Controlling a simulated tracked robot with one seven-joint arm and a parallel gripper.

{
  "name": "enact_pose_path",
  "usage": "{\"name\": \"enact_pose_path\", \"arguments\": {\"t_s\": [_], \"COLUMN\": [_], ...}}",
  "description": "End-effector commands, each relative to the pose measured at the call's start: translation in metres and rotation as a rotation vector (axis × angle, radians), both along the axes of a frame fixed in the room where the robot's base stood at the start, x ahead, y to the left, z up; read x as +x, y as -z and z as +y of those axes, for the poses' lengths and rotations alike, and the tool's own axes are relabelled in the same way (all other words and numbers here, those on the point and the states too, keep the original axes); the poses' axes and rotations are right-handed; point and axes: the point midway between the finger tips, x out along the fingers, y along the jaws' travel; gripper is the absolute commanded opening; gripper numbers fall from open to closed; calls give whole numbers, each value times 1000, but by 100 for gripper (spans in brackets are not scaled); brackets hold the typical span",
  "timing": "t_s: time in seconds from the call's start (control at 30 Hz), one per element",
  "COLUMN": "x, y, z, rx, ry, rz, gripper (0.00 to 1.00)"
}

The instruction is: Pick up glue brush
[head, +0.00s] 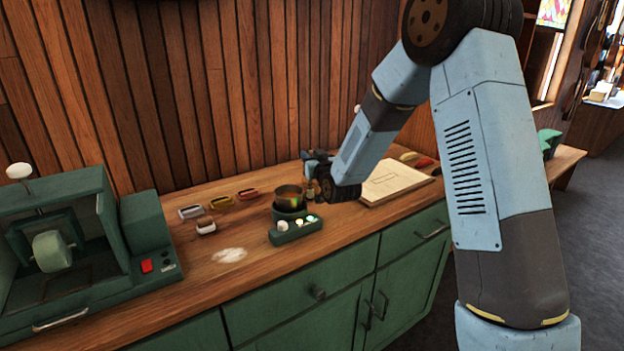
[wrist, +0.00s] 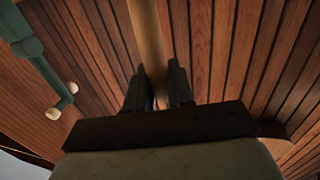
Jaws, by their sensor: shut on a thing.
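My gripper (wrist: 158,82) is shut on a pale wooden handle, which I take to be the glue brush (wrist: 147,34). In the wrist view the handle runs up from between the two dark fingers to the top edge. The brush's bristle end is hidden there. In the head view my gripper (head: 313,166) is low over the counter, just right of a brass-coloured pot (head: 289,194) on a green base. A small tan piece shows below the fingers, too small to name surely.
A green holder (head: 296,231) with small round lights or knobs stands before the pot. Several small coloured blocks (head: 220,202) lie left of it. A board with a paper plan (head: 392,182) lies right. A green machine (head: 80,245) fills the counter's left end.

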Motion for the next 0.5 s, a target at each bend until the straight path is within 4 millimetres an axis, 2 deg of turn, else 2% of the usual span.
{"name": "enact_pose_path", "arguments": {"t_s": [0.13, 0.5], "x": [0, 0], "y": [0, -4], "z": [0, 0], "rx": [0, 0], "ry": [0, 0], "rz": [0, -1], "gripper": [0, 0]}}
